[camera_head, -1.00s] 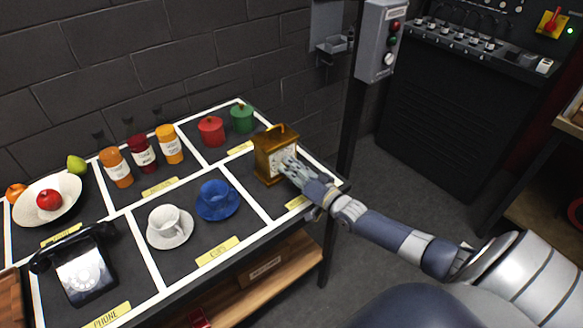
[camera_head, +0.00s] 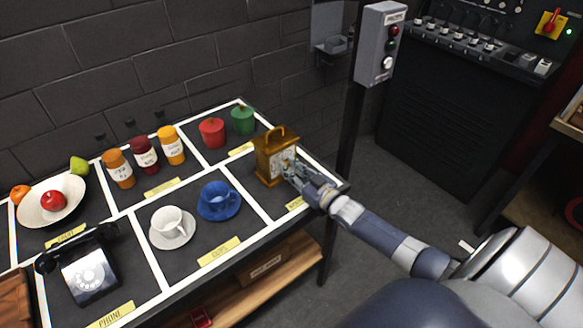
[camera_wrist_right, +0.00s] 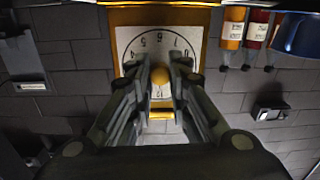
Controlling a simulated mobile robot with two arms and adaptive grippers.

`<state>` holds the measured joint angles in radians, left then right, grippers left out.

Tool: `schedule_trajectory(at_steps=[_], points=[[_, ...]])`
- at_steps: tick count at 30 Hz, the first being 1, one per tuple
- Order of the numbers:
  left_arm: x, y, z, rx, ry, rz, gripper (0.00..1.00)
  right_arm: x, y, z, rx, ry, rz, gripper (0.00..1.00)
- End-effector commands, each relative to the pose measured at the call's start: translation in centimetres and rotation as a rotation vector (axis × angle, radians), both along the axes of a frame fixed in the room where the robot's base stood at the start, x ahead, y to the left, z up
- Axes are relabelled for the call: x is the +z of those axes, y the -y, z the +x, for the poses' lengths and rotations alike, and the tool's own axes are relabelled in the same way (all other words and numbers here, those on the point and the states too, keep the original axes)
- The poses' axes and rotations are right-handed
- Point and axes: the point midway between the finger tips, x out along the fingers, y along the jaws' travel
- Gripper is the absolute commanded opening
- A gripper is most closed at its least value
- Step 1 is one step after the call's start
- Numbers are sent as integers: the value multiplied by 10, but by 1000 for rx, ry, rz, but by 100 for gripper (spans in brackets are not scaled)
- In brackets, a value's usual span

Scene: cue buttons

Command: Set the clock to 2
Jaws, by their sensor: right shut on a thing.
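The clock (camera_head: 268,162) is a golden-brown box with a top handle and a white dial. In the right wrist view the clock's dial (camera_wrist_right: 129,42) appears upside down, with black numerals. My right gripper (camera_head: 289,169) is at the dial, its fingers closed around the round golden knob (camera_wrist_right: 160,75) at the dial's middle. The fingers hide part of the dial, and I cannot read which hour the clock shows. My left gripper is not in view.
The black table (camera_head: 262,206) has white-lined compartments. Red (camera_head: 212,132) and green (camera_head: 242,120) lidded pots stand left of the clock. A blue cup (camera_head: 217,198), white cup (camera_head: 172,222), jars, fruit bowl and black phone (camera_head: 88,272) are farther left. A grey button box (camera_head: 380,42) stands behind.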

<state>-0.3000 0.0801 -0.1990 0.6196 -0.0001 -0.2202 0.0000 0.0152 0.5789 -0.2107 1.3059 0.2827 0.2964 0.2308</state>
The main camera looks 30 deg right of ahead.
Motion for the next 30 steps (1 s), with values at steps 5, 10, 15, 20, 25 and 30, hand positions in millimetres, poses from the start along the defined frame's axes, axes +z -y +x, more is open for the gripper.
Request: schedule_trajectory(at_steps=[5, 10, 15, 20, 25, 30], points=[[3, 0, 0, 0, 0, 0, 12, 0, 0, 0, -1, 9, -127, 0], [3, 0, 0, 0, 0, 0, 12, 0, -1, 0, -1, 15, -213, 0], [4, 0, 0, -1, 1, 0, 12, 0, 0, 0, -1, 20, -267, 0], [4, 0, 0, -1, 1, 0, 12, 0, -1, 0, 0, 21, -290, 0], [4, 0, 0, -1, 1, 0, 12, 0, -1, 0, 0, 22, -296, 0], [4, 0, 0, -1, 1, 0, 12, 0, -1, 0, 0, 22, -295, 0]])
